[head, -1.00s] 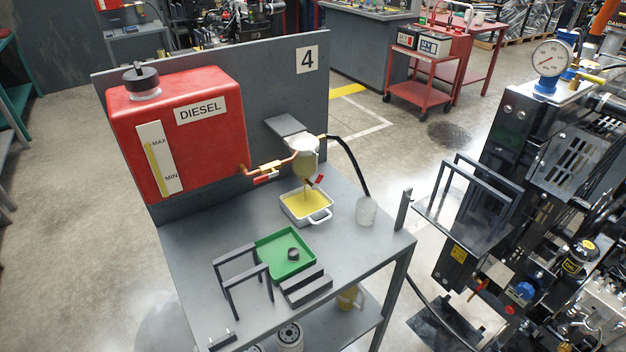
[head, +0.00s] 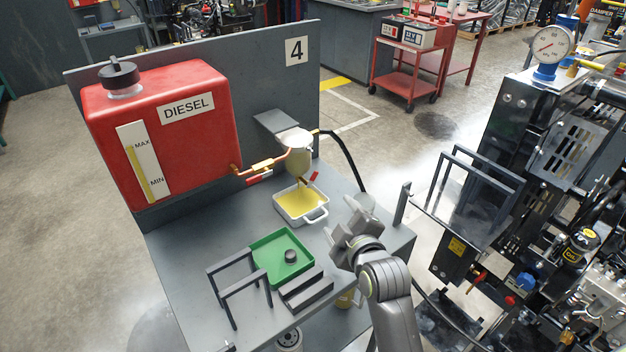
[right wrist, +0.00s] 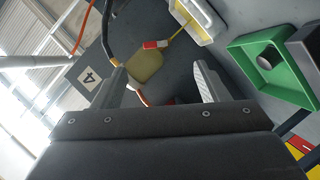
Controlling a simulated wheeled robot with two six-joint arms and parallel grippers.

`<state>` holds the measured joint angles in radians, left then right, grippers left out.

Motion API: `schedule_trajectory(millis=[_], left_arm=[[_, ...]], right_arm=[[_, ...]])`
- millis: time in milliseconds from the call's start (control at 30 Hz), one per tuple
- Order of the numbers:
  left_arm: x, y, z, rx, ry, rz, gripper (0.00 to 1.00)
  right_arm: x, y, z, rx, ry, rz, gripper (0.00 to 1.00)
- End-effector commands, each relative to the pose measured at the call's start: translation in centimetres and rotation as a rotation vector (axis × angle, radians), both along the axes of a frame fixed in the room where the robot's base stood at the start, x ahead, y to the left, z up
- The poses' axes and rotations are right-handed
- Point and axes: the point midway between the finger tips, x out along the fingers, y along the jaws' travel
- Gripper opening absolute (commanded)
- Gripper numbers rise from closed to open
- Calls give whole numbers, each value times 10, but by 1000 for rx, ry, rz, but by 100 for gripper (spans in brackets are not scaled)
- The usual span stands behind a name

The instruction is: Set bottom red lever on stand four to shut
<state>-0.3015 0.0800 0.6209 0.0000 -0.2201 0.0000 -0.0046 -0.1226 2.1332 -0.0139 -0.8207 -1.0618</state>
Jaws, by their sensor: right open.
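Stand four carries a filter bowl (head: 300,150) under a bracket. The bottom red lever (head: 314,177) is at the bowl's underside, tilted; it also shows in the right wrist view (right wrist: 156,44). A yellow stream falls from the outlet into a white tray (head: 322,222) holding yellow liquid. A second red lever (head: 260,178) sits on the copper line from the red diesel tank (head: 190,150). My right gripper (head: 352,212) is open and empty above the bench, to the right of and nearer than the tray. In the right wrist view, the bowl shows between its fingers. My left gripper is out of view.
A green tray (head: 262,247) with a dark cap (head: 291,256), grey blocks (head: 305,290) and a dark frame (head: 236,298) sit at the bench front. A black hose (head: 347,155) hangs right of the bowl. Dark machinery (head: 500,200) stands right of the bench.

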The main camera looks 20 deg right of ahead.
Motion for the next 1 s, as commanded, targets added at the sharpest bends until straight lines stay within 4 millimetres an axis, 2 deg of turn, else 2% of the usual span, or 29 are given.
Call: schedule_trajectory(millis=[100,233,1000], left_arm=[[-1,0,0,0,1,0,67],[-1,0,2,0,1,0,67],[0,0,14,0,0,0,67]], right_arm=[[8,4,10,-30,-37,12,67],[18,5,9,-36,-39,14,67],[130,7,-17,-34,-35,13,67]])
